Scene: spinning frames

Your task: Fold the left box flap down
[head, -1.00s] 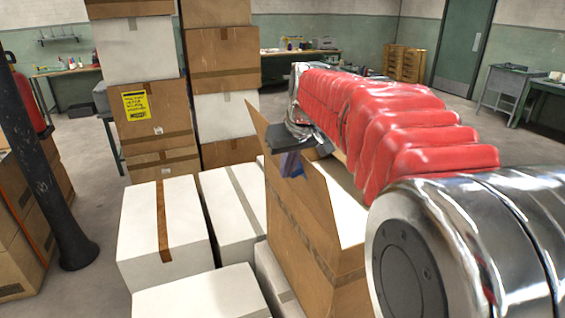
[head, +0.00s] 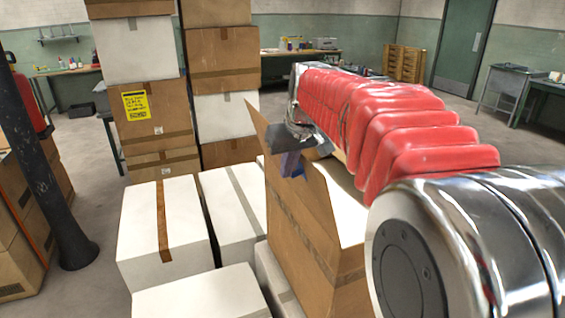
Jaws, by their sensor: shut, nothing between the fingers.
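A brown cardboard box (head: 300,235) stands right of centre in the head view, with a white inside or content showing at its top. Its left flap (head: 257,118) stands up and slants to the left, its tip rising beside my gripper. My gripper (head: 288,163) is at the end of my red-sleeved arm, over the box and just right of the flap. It is shut and empty, pointing down. Whether it touches the flap cannot be told. My arm hides the right part of the box.
White boxes (head: 232,215) stand close along the left of the brown box. Tall stacks of brown and white boxes (head: 150,110) rise behind. A dark post (head: 45,180) stands at the left. Workbenches (head: 300,65) line the far wall. Bare floor shows at the left.

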